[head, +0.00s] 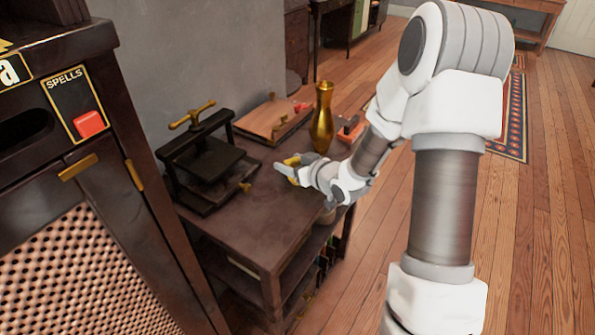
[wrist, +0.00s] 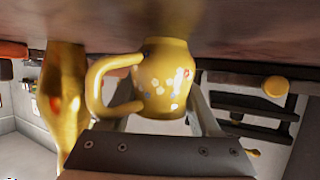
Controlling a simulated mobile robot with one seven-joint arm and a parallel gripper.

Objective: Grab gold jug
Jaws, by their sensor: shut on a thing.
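The gold jug (wrist: 165,80) is a small, rounded yellow-gold jug with a loop handle and pale flower spots. In the wrist view, which looks upside down, it sits between the two fingers of my gripper (wrist: 160,108). My gripper is shut on it, and its base end appears at the dark table surface; I cannot tell if it touches. In the head view my gripper (head: 291,171) is low over the right part of the table, and only small yellow bits of the jug show behind it.
A tall gold vase (head: 322,122) stands just behind my gripper; it also shows in the wrist view (wrist: 64,100). A black press (head: 205,155) stands at left on the dark table (head: 245,235). A wooden board (head: 272,118) lies behind. The table's front is clear.

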